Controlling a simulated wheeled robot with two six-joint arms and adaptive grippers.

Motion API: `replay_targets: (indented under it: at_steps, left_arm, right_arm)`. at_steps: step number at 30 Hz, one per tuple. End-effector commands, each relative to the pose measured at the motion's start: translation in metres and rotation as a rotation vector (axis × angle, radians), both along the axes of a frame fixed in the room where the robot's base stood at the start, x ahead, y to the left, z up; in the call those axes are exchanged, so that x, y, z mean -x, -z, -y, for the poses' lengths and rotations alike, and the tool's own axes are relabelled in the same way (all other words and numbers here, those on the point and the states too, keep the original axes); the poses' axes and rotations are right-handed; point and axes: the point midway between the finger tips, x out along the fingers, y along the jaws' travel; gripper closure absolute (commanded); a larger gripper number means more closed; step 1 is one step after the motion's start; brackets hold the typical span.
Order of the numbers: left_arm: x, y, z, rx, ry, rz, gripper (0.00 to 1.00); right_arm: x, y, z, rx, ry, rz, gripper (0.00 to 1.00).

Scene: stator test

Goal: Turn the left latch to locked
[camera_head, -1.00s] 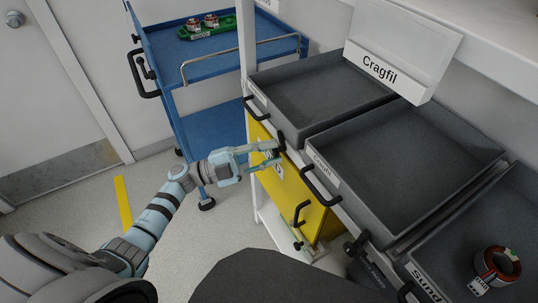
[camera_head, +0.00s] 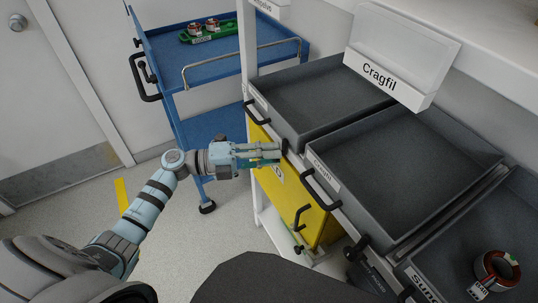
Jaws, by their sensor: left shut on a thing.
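A yellow case (camera_head: 312,207) stands under the grey trays, its front facing my left arm. The left latch (camera_head: 284,146) is a small black part at its upper left edge. My left gripper (camera_head: 272,154) reaches in from the left and is shut on the left latch; its fingers partly cover the latch, so its exact angle is hard to tell. A second black latch or handle (camera_head: 301,215) sits lower right on the yellow front. My right gripper is not in view.
Grey trays (camera_head: 405,185) with black handles lie above the case; the right one holds a copper-wound stator (camera_head: 496,268). A blue cart (camera_head: 225,65) with a green tray (camera_head: 206,33) stands behind. The floor at left is clear.

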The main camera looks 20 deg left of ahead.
Motion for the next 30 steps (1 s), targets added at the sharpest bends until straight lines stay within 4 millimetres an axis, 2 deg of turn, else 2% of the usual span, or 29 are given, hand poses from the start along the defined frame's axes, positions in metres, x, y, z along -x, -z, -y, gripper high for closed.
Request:
replay_targets:
  at_steps: [11,12,16,25,30]
  left_arm:
    - [0.000,0.000,0.000,-0.005,0.000,0.005,1.00]
    - [0.000,0.000,0.000,-0.005,0.000,0.005,0.75]
    - [0.000,0.000,0.000,-0.005,0.000,0.004,0.56]
    - [0.001,0.000,-0.001,-0.006,0.000,0.004,0.56]
    - [0.015,0.001,-0.025,-0.009,0.000,0.000,0.56]
  right_arm:
    - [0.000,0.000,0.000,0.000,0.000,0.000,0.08]
    - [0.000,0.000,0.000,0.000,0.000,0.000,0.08]
    - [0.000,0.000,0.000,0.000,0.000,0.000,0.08]
    - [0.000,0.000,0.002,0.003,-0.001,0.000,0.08]
    - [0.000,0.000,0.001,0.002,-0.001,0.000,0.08]
